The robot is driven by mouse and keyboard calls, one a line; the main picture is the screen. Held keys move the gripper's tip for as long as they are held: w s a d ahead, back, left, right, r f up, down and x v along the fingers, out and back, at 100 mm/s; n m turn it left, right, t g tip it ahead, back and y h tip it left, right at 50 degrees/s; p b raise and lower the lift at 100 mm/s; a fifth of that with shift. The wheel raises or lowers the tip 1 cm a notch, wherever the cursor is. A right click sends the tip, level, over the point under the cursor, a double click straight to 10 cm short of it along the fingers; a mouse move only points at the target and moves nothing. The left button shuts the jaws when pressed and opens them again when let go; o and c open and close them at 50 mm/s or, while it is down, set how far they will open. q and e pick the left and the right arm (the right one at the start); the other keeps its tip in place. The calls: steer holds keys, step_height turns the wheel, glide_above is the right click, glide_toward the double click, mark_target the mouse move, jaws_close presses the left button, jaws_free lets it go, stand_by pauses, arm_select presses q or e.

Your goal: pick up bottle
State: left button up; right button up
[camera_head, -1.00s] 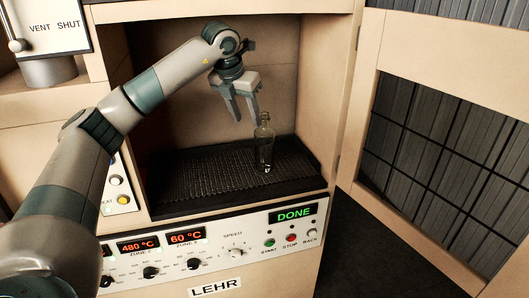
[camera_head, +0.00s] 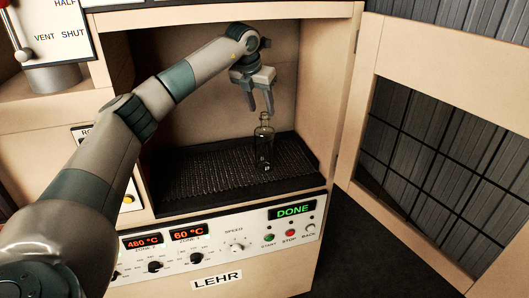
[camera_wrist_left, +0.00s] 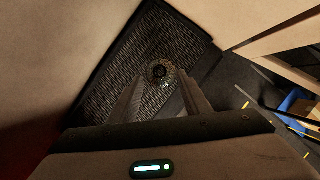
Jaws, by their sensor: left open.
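A clear glass bottle (camera_head: 264,146) stands upright on the dark ribbed belt inside the lehr, towards its right side. My left gripper (camera_head: 260,110) is open, pointing down just above the bottle's neck in the head view. In the left wrist view the bottle (camera_wrist_left: 160,73) is seen from above, ahead of and between the two spread fingers (camera_wrist_left: 160,95). No contact shows between the fingers and the bottle. My right gripper is not in view.
The lehr chamber has a belt (camera_head: 205,180) below and walls around. Its panel (camera_head: 215,240) reads DONE, 480 °C and 60 °C. The open door (camera_head: 362,130) stands to the right. Free belt lies left of the bottle.

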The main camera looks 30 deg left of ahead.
mark_target(264, 113)
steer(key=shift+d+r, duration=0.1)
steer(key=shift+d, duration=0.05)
arm_select(q)
steer(key=shift+w+r, duration=0.1)
steer(key=shift+w, duration=0.15)
steer(key=p+x, duration=0.2)
steer(key=x, duration=0.2)
steer(key=shift+w+f, duration=0.15)
steer(key=shift+f, duration=0.45)
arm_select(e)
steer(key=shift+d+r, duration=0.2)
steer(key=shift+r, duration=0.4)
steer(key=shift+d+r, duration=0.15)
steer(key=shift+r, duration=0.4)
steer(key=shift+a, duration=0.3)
arm_select(q)
steer(key=shift+r, duration=0.1)
jaws_close()
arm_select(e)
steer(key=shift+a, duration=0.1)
